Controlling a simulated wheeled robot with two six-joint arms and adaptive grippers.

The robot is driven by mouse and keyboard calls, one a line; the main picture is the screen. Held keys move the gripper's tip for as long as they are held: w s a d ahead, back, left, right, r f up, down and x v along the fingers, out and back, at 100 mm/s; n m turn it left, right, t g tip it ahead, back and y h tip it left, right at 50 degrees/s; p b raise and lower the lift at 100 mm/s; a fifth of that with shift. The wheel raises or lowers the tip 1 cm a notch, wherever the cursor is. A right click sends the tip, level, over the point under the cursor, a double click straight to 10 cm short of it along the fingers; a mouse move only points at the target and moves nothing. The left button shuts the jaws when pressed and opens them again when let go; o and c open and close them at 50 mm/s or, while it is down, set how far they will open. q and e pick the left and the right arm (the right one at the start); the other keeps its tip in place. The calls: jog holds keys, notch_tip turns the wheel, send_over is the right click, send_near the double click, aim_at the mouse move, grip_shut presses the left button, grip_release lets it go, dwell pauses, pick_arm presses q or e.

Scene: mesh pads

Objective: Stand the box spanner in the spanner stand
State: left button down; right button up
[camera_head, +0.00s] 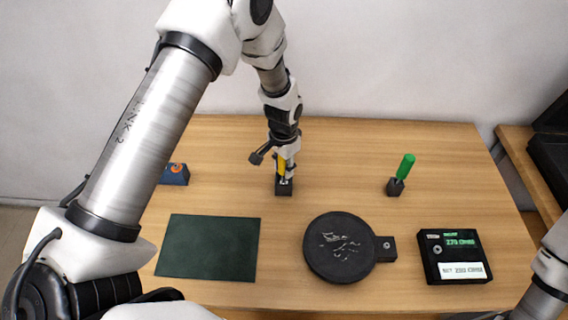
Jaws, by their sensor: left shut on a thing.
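My left gripper (287,178) points down at the back middle of the table and is shut on a yellow upright piece (281,166), which appears to be the box spanner. The fingers hide much of it. Directly below it is a small black block (283,189), which looks like the spanner stand. The spanner's lower end is at or just above this block; I cannot tell whether it is seated in it. My right gripper is not in view; only part of my right arm shows at the lower right corner.
A green handle (406,166) stands tilted in another black block (395,187). A blue block with an orange ring (175,173) is partly behind my left arm. A dark green mat (208,248), a round black plate (338,247) and a black box (453,256) lie in front.

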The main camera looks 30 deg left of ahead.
pick_arm(q)
jog(key=c, duration=0.7)
grip_release()
jog(key=shift+c, duration=0.2)
